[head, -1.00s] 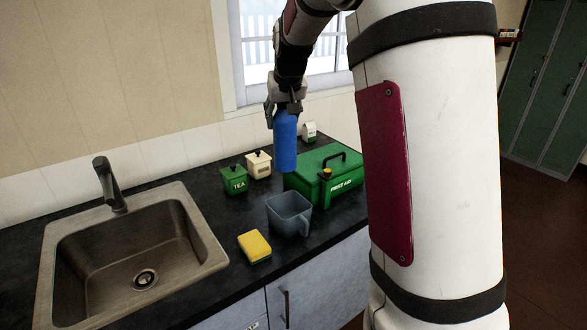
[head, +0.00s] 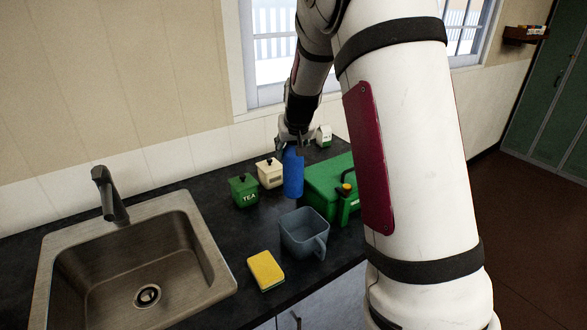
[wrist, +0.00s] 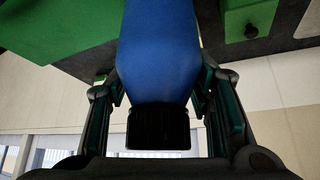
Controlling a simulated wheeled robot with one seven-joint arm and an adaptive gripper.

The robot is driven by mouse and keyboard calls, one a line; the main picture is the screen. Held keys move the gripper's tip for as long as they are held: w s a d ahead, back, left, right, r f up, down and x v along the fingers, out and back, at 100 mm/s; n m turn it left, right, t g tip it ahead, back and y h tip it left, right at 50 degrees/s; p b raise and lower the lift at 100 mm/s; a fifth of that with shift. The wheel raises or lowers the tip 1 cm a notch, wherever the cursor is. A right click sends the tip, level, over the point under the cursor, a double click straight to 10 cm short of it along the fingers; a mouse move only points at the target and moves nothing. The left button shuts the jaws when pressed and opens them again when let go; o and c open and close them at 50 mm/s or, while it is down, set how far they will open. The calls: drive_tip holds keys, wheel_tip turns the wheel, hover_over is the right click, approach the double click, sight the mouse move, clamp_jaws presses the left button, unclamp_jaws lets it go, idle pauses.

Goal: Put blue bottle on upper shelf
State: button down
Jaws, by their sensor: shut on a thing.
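The blue bottle (head: 293,176) hangs roughly upright below my gripper (head: 295,147), in front of the window wall. My gripper is shut on its upper part. In the wrist view, the two fingers (wrist: 160,95) flank the blue bottle (wrist: 160,45) near its black cap (wrist: 158,126). Whether the bottle's bottom touches the counter is unclear. A small brown wall shelf (head: 526,36) with small items on it is at the upper right; I cannot tell whether it is the upper shelf.
A sink (head: 140,260) is at left.

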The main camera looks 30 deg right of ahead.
sight(292, 169)
drive_tip(key=shift+f+p, duration=0.35)
drive_tip(key=shift+f, duration=3)
drive_tip(key=shift+f, duration=0.15)
drive_tip(key=c, duration=0.8)
unclamp_jaws()
